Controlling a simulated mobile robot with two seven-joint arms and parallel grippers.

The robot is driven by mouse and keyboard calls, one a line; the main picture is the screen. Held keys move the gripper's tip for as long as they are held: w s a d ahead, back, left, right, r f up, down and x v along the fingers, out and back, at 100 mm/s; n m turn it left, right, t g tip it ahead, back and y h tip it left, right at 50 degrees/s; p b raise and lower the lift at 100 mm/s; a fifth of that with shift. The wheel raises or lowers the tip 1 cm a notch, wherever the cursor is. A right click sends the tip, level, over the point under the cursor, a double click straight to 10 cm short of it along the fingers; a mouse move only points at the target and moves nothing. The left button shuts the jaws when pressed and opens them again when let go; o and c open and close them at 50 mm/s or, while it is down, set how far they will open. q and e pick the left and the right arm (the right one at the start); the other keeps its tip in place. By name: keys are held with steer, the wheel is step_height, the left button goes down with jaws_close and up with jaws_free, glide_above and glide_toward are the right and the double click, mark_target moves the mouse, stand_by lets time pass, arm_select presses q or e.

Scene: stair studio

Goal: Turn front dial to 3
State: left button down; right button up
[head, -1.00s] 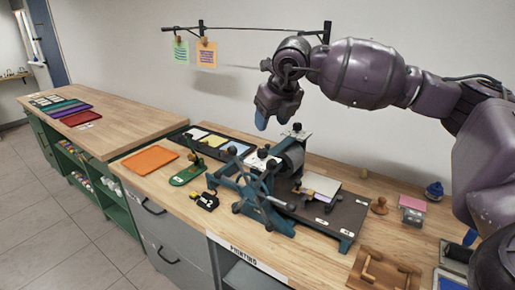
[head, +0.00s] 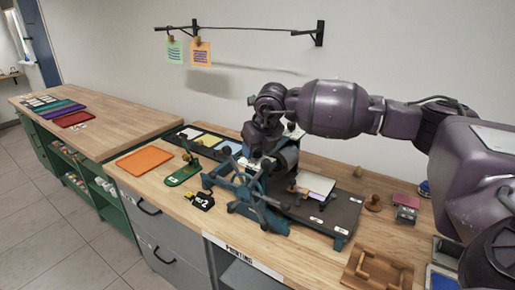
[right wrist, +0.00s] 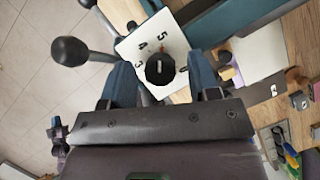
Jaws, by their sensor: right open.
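The blue etching press (head: 262,205) with its spoked handwheel stands on the wooden worktop. My right gripper (right wrist: 160,62) is open, with one blue finger on each side of the dial; contact is not clear. In the head view my right gripper (head: 258,138) hangs over the press top and partly hides it. My left gripper is not in view.
A dark ball-ended lever (right wrist: 70,51) is close beside the left finger. The press bed (head: 325,215) carries a pale sheet. A wooden frame (head: 378,270) is at front right.

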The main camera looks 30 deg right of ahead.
steer(key=c, duration=0.9)
